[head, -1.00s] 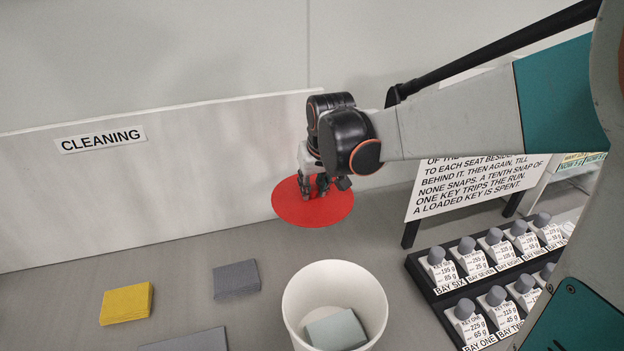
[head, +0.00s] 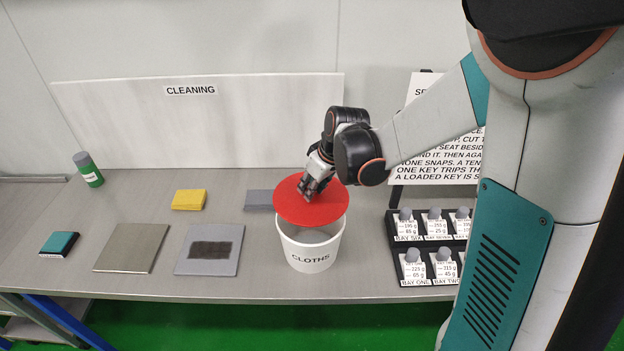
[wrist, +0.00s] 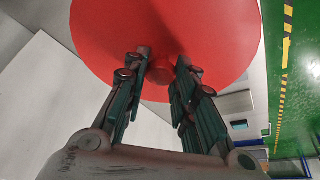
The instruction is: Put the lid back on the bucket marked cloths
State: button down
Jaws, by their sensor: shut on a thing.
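The bucket marked cloths (head: 309,257) is white and stands upright near the front of the grey bench. The red round lid (head: 318,211) is tilted above it and hides most of the opening. A strip of the bucket's inside shows below the lid's front edge; I cannot tell whether lid and rim touch at the back. My gripper (head: 315,188) is above the lid and shut on its knob. In the wrist view the knob (wrist: 160,72) sits between the two fingers, with the red lid (wrist: 205,35) spread beyond them. The cloth inside the bucket is hidden now.
A rack of keys (head: 432,240) stands close to the bucket's right, with a text sign behind it. A grey pad (head: 209,250), a yellow sponge (head: 189,200) and a grey block (head: 259,200) lie to the left. The CLEANING board (head: 130,122) stands behind.

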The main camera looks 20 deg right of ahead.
aim_at(315, 199)
jog(key=shift+s+f, duration=0.1)
jog(key=shift+f+b, duration=1.45)
jog(key=shift+f, duration=0.7)
jog(key=shift+f+b, duration=0.95)
jog(key=shift+f, duration=0.1)
jog(key=shift+f+b, duration=0.1)
jog(key=shift+b, duration=0.45)
dwell(0.4)
jog(key=c, duration=1.2)
grip_release()
jog(key=shift+c, duration=0.2)
jog(key=o, duration=0.5)
